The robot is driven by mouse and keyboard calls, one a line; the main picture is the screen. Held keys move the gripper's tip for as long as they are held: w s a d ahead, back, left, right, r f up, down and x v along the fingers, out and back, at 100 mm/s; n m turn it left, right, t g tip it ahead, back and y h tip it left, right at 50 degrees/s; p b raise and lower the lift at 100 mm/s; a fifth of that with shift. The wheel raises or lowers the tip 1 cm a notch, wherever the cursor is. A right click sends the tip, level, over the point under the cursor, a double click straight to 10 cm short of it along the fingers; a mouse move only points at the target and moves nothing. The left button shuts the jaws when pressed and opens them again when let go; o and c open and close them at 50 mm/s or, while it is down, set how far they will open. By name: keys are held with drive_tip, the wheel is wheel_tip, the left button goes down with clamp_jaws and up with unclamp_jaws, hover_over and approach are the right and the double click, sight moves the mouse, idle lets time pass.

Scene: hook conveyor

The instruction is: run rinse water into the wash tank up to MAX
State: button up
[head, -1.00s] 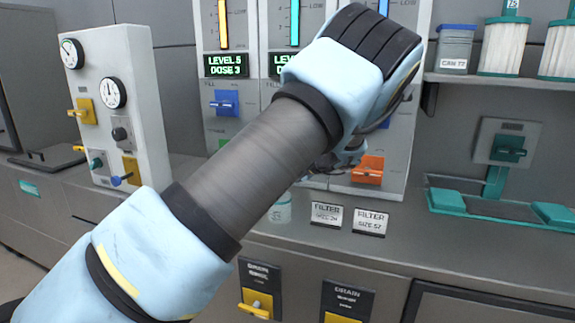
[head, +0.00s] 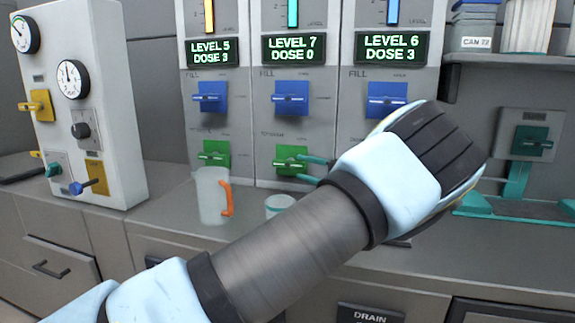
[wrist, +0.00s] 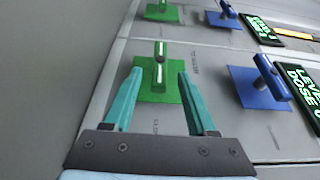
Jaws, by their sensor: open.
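Three grey panels stand side by side, with lit displays reading LEVEL 5 DOSE 3 (head: 212,51), LEVEL 7 DOSE 0 (head: 293,47) and LEVEL 6 DOSE 3 (head: 392,47). Each has a blue FILL handle; the middle one (head: 290,98) also shows in the wrist view (wrist: 265,85). Below it is a green handle (head: 291,160). My gripper (head: 307,168) comes from the right. In the wrist view my gripper (wrist: 159,75) is open, its teal fingers either side of the middle green handle (wrist: 160,68). Contact cannot be told. No MAX mark or wash tank name is readable.
A clear jug (head: 207,195) with an orange handle and a small jar (head: 279,206) stand on the counter below the panels. A gauge box (head: 105,100) is at left. A shelf with canisters (head: 475,30) is at upper right. My arm hides the lower right panel.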

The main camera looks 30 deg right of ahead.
sight(294, 166)
drive_tip(key=shift+p+x, duration=0.35)
drive_tip(key=shift+x, duration=2.85)
clamp_jaws()
